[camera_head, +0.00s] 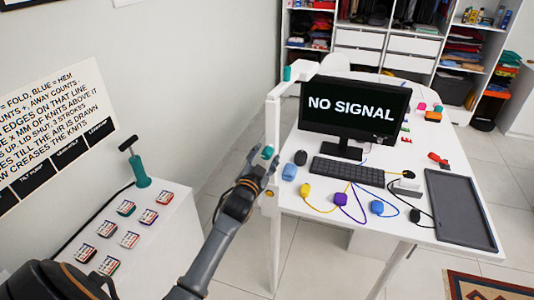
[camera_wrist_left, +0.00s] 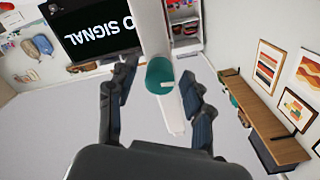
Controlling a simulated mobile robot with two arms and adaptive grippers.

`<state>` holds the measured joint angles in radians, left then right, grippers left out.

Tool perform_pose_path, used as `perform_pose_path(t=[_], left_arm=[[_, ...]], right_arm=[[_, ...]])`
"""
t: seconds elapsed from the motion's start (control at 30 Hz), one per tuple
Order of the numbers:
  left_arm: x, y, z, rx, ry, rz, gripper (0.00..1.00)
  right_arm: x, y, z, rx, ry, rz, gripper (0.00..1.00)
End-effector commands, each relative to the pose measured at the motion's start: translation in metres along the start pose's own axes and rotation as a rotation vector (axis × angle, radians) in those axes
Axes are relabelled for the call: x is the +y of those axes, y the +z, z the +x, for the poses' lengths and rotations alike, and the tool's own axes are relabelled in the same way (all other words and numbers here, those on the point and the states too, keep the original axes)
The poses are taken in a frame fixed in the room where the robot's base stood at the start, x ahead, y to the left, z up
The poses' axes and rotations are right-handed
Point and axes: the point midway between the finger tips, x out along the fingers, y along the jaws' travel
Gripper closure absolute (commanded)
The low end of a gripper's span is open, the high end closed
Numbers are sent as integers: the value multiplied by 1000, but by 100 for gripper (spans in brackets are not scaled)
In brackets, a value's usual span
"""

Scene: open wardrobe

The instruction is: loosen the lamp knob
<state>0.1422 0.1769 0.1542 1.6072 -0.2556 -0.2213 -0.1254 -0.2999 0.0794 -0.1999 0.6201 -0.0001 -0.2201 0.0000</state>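The teal lamp knob (camera_head: 267,152) sits on the side of the white lamp post (camera_head: 272,120) at the left of the desk. My left gripper (camera_head: 263,166) is right at the knob. In the left wrist view the round knob (camera_wrist_left: 160,76) shows between the two dark fingers of my left gripper (camera_wrist_left: 158,84), with gaps on both sides. The fingers are open, and I see no contact with the knob. A second teal part (camera_head: 287,73) is at the top of the lamp arm. My right gripper is not in view.
The white desk (camera_head: 310,225) holds a monitor (camera_head: 352,108), a keyboard (camera_head: 347,170), a dark tray (camera_head: 459,208) and several coloured mice with cables. A white side table (camera_head: 170,240) carries a teal hand pump (camera_head: 138,170) and several small packs.

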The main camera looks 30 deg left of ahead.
Motion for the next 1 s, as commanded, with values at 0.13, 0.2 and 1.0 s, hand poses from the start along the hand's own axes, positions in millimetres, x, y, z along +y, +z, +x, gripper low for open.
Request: perform_pose_path(t=[0.13, 0.2, 1.0], left_arm=[[0, 0, 0, 0, 0, -2, 80], [0, 0, 0, 0, 0, -2, 94], [-1, -1, -1, 4, -1, -1469, 100]], right_arm=[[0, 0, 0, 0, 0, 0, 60], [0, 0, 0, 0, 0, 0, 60], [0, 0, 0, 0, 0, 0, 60]])
